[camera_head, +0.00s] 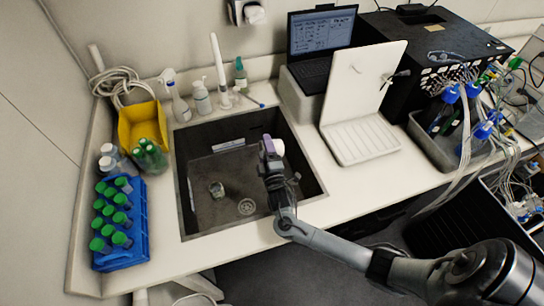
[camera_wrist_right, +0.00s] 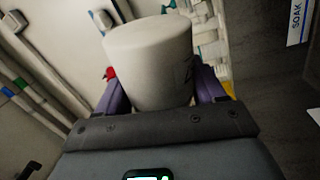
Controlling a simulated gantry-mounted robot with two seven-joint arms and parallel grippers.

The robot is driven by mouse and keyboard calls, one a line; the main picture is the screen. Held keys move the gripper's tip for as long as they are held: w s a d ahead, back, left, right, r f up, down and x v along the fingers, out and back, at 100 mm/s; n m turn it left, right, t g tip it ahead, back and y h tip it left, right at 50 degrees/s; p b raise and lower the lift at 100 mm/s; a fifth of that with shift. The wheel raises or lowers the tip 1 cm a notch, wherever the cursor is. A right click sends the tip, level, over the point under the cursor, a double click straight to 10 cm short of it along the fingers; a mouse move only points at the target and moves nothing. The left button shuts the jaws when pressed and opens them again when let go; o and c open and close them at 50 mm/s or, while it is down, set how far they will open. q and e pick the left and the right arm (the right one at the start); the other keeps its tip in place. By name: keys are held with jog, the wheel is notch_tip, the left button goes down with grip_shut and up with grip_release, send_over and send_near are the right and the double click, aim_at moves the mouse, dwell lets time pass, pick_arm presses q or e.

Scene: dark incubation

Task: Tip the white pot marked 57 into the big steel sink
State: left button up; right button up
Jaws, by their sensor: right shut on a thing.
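In the right wrist view the white pot (camera_wrist_right: 148,62) stands between the purple fingers of the gripper (camera_wrist_right: 158,88). A dark mark shows at its right edge, but I cannot read it. The pot's contents are hidden. My left gripper is not in view.
A small cup-like item (camera_head: 216,189) and a drain (camera_head: 246,206) are on the sink floor. A blue rack (camera_head: 121,222) of green-capped bottles and a yellow bin (camera_head: 142,125) stand left.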

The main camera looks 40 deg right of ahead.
jog(key=shift+w+a+r+n, duration=0.1)
jog(key=shift+n, duration=0.45)
jog(key=shift+a+r+n, duration=0.1)
jog(key=shift+n, duration=0.45)
jog(key=shift+y, duration=0.3)
jog(key=shift+w+a+r+n+t, duration=0.15)
jog(key=shift+n+t, duration=0.15)
jog(key=shift+n, duration=0.7)
